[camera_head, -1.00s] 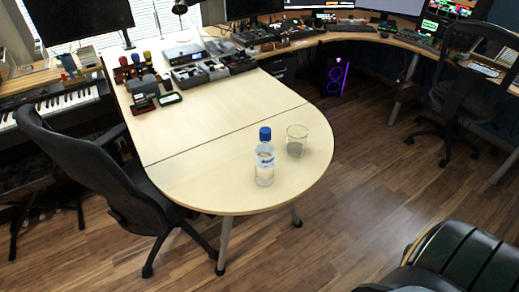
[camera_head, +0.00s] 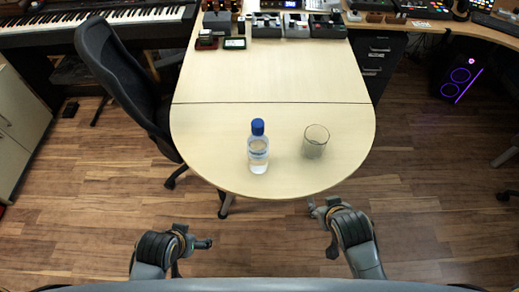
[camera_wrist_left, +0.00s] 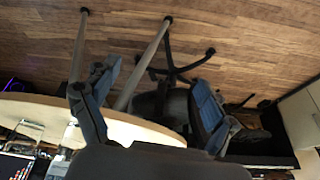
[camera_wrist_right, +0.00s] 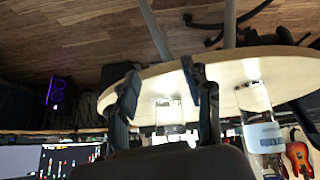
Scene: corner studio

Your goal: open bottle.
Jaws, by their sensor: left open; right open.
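The clear bottle (camera_head: 258,155) with a blue cap (camera_head: 257,127) stands upright near the rounded front end of the pale table (camera_head: 215,150). Its labelled body also shows in the inverted right wrist view (camera_wrist_right: 262,135), at the right, with its cap out of frame. My left gripper (camera_head: 194,257) is open and empty, in front of the table and left of the bottle. Its spread fingers show in the left wrist view (camera_wrist_left: 150,112). My right gripper (camera_head: 322,228) is open and empty, just off the table's front edge, right of the bottle. Neither gripper touches the bottle.
A clear glass (camera_head: 315,142) stands right of the bottle, apart from it. An office chair (camera_head: 120,80) stands close to the table's left side. Several small devices (camera_head: 290,25) line the table's far end. The tabletop around the bottle is otherwise clear.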

